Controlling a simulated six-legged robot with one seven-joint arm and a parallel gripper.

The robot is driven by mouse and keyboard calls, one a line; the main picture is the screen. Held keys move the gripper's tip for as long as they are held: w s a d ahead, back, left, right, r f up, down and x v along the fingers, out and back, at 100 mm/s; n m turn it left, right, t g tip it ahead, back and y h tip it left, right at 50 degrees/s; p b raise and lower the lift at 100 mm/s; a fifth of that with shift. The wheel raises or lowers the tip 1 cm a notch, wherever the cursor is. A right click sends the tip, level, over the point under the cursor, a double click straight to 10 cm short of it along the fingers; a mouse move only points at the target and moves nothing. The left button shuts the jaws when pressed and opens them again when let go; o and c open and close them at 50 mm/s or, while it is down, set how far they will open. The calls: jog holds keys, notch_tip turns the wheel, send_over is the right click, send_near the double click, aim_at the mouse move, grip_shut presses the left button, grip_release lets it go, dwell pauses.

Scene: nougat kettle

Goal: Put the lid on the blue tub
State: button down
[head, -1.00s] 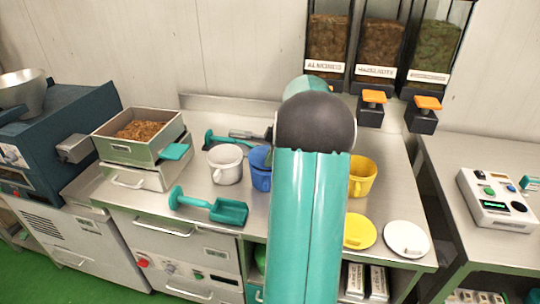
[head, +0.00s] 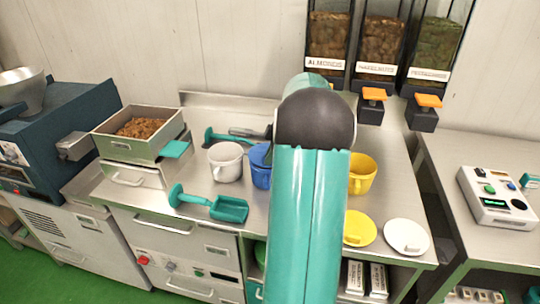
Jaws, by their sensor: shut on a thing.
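The blue tub (head: 260,178) stands on the steel counter, right of the white tub, with its right side hidden behind my arm. A blue piece (head: 257,153) that looks like the edge of a blue lid shows at the top of the tub; I cannot tell whether it is seated on the rim or held just above it. My teal arm reaches down the middle of the view and hides my gripper, so its jaws do not show.
A white tub (head: 225,163) and a teal scoop (head: 229,209) are left of the blue tub. A yellow tub (head: 361,176), yellow lid (head: 359,229) and white lid (head: 406,237) lie right of my arm. A steel box (head: 130,150) of brown bits stands at left.

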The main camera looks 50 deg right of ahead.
jog(key=shift+f, duration=0.4)
dwell(0.9)
jog(key=c, duration=0.9)
grip_release()
jog(key=shift+c, duration=0.2)
jog(key=shift+r, duration=3.5)
